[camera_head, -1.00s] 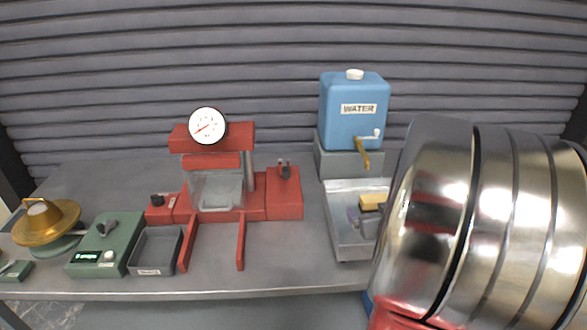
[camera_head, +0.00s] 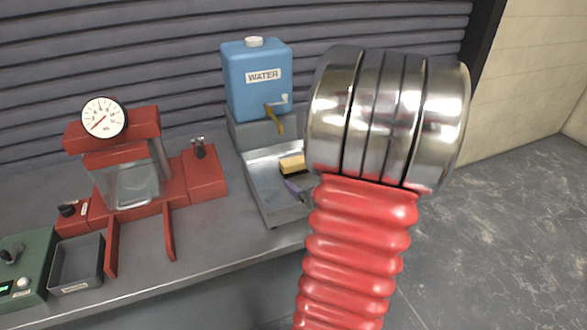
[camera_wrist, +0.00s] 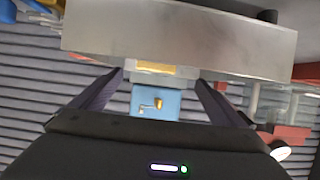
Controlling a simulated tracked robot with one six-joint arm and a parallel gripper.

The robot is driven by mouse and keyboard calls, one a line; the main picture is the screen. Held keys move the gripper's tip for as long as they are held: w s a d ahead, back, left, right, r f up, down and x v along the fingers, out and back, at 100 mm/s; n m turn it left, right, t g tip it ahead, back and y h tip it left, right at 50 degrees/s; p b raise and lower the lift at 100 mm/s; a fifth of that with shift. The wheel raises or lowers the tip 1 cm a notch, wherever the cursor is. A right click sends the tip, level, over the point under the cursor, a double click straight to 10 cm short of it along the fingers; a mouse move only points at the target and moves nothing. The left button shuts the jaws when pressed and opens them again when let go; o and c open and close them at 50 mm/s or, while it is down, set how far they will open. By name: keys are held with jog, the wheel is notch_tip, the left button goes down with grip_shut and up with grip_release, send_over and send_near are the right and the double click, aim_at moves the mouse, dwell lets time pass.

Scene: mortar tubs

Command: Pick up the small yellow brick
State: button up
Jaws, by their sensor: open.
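A small yellow brick-shaped block (camera_head: 292,165) lies in the shallow metal tray (camera_head: 257,190) in front of the blue water tank in the head view. In the wrist view, which is upside down, a yellow strip (camera_wrist: 155,69) shows over the edge of a metal wall and looks like the same block. My gripper (camera_wrist: 160,78) is open, its two dark fingers apart on either side of that strip in the picture. Nothing is held. The gap between fingers and block cannot be judged.
The blue water tank (camera_head: 258,80) with a brass tap stands behind the tray. A red press (camera_head: 125,180) with a gauge and a dark bin (camera_head: 77,265) are to the left. Floor is at right.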

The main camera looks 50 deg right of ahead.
aim_at(297, 167)
jog(key=x, duration=0.7)
jog(key=shift+w+f, duration=0.15)
jog(key=shift+d, duration=0.1)
jog(key=shift+d+x, duration=0.2)
jog(key=shift+x, duration=2.45)
jog(key=shift+c, duration=0.2)
jog(key=c, duration=1.4)
jog(key=shift+r, duration=0.3)
jog(key=shift+r, duration=4.9)
